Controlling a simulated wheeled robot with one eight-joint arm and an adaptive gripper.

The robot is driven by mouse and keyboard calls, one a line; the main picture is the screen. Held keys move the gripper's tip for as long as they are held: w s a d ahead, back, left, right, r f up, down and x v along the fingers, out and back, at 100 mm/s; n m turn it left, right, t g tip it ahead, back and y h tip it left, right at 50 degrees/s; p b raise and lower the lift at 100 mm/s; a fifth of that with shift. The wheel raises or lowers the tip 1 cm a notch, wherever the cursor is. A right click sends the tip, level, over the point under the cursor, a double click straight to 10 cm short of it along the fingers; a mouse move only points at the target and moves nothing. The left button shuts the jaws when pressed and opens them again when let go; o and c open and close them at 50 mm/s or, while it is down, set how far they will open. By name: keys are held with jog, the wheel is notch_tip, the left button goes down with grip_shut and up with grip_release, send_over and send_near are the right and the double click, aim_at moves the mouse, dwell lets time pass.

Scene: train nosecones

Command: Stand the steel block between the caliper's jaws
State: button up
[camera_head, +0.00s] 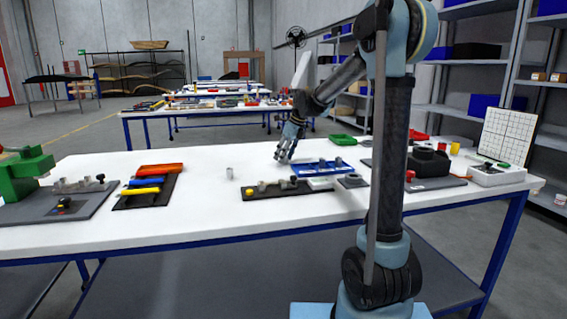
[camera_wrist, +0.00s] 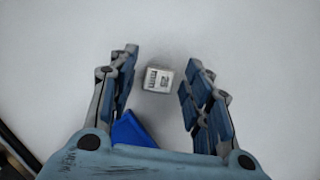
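A small steel block (camera_wrist: 157,78) with dark markings on its face stands on the white table in the wrist view. It lies ahead of my open gripper (camera_wrist: 158,95), in the gap between the two fingers, touching neither. A small grey upright piece (camera_head: 229,173) in the head view appears to be the same block. In the head view my gripper (camera_head: 284,157) is above the table to its right. A blue flat piece (camera_head: 322,168) with pale parts lies right of my gripper. I cannot tell for certain which item is the caliper or see its jaws.
A dark board (camera_head: 250,194) with several small metal pieces lies at the front. A black mat (camera_head: 148,192) with coloured handled tools and a green machine (camera_head: 24,175) are at left. A white box (camera_head: 497,176) is at right.

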grip_shut()
